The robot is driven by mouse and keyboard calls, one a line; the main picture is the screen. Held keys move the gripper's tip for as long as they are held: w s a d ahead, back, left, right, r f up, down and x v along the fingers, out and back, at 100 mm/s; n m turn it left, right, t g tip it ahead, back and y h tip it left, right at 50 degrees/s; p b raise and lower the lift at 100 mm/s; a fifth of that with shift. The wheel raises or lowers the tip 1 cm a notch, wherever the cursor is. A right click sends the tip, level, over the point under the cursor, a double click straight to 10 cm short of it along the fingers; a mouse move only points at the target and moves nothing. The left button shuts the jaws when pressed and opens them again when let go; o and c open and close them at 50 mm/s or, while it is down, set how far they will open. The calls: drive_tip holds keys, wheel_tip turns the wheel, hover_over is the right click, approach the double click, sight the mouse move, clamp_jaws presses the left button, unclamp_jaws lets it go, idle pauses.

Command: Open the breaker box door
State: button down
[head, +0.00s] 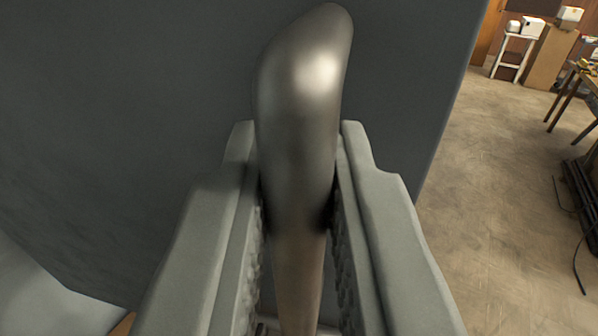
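A grey flat panel (150,100), which looks like the breaker box door, fills the left and middle of the head view. A rounded metal handle (303,95) stands out from it toward the camera. My gripper (297,165) has one finger on each side of the handle. Both fingers lie close against the handle, with dark contact shadows at their inner pads. The handle's lower part runs down between the fingers. The panel's right edge shows, but its hinge side and any gap are not visible.
Open concrete floor (490,190) lies to the right of the panel. A white stool (512,52), a cardboard box (550,55) and a wooden table (572,90) stand at the far right. A dark rack (582,190) and a cable lie at the right edge.

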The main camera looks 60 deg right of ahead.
drive_tip(key=shift+s+a, duration=0.2)
drive_tip(key=shift+a, duration=1.15)
drive_tip(key=shift+s+a, duration=0.2)
drive_tip(key=shift+a, duration=1.15)
drive_tip(key=c, duration=1.5)
unclamp_jaws()
drive_tip(key=shift+w, duration=0.1)
drive_tip(key=v, duration=1.7)
drive_tip(key=shift+a, duration=0.15)
